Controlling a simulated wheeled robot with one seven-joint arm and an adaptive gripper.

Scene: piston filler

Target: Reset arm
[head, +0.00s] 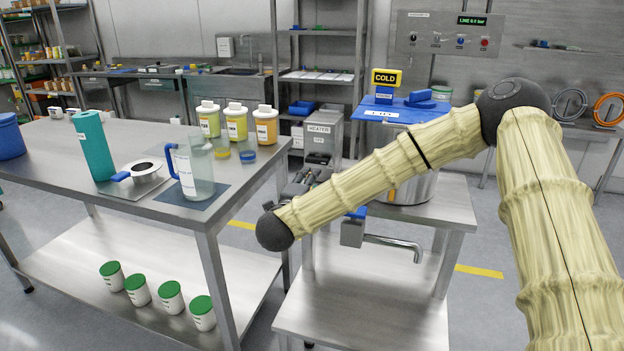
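My arm, in a pale ribbed cover, reaches in from the right of the head view, bends at a dark elbow joint and slopes down left to a dark round wrist joint. The wrist end is in front of the gap between the steel table (120,215) and the smaller steel stand (365,310). Grey mechanical parts just behind the forearm look like my gripper (308,180), mostly hidden. Its fingers cannot be made out, nor whether it holds anything. The forearm crosses in front of a steel vessel (415,188) on the stand, with a blue lid (400,108) and a COLD sign (386,78).
The table carries a clear jug (200,175) with blue handle, a teal cylinder (92,146), a metal ring piece (141,172) and several lidded jars (236,122). Green-lidded tubs (138,290) stand on its lower shelf. A metal spout (393,243) juts below my forearm.

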